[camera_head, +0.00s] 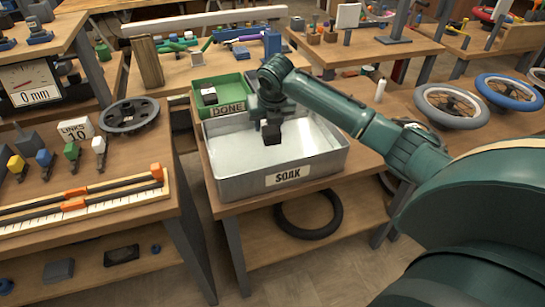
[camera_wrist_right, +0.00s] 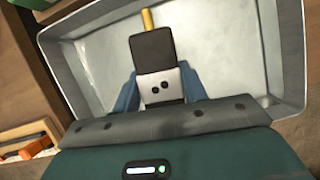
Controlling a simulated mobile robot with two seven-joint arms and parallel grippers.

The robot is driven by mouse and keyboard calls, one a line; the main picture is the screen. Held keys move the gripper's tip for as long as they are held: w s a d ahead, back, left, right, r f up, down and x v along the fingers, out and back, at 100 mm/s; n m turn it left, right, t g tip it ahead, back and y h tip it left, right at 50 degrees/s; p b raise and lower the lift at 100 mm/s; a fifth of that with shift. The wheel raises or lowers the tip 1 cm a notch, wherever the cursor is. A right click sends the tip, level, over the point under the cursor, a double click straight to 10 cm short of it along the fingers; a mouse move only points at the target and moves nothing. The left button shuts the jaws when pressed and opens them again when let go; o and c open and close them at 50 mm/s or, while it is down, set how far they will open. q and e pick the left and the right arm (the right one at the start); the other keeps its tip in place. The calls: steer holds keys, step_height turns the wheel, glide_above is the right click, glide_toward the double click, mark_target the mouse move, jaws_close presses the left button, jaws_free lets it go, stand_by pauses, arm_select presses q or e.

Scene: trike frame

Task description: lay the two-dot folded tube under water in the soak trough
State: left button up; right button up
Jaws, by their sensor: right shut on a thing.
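The soak trough (camera_head: 235,188) is a grey metal tray labelled SOAK, with a pale, shiny inside. My right gripper (camera_head: 269,118) is over its middle, pointing down, shut on the two-dot folded tube (camera_head: 271,134). In the right wrist view the tube (camera_wrist_right: 157,88) is a dark block with a white face bearing two black dots, between my blue fingers (camera_wrist_right: 157,95). The trough's wall (camera_wrist_right: 62,75) surrounds it there. The tube appears above the trough floor; I cannot tell whether it touches water. My left gripper is out of view.
A green DONE tray (camera_head: 202,112) behind the trough holds a dark folded piece (camera_head: 209,96) with a pale label. A black tyre (camera_head: 309,216) lies on the shelf below. Wheels (camera_head: 452,104) lie on the right. The rest of the trough looks empty.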

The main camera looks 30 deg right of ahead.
mark_target(278, 128)
steer(key=shift+w+d+f+n, duration=0.1)
steer(key=shift+d+n, duration=0.5)
steer(key=shift+y, duration=0.3)
step_height(278, 128, down, 10)
steer(key=shift+r+b, duration=0.1)
steer(key=shift+b, duration=0.4)
steer(key=o, duration=1)
steer(key=shift+o, duration=0.2)
steer(key=p+v, duration=0.1)
steer(key=v, duration=1.1)
steer(key=shift+p, duration=0.35)
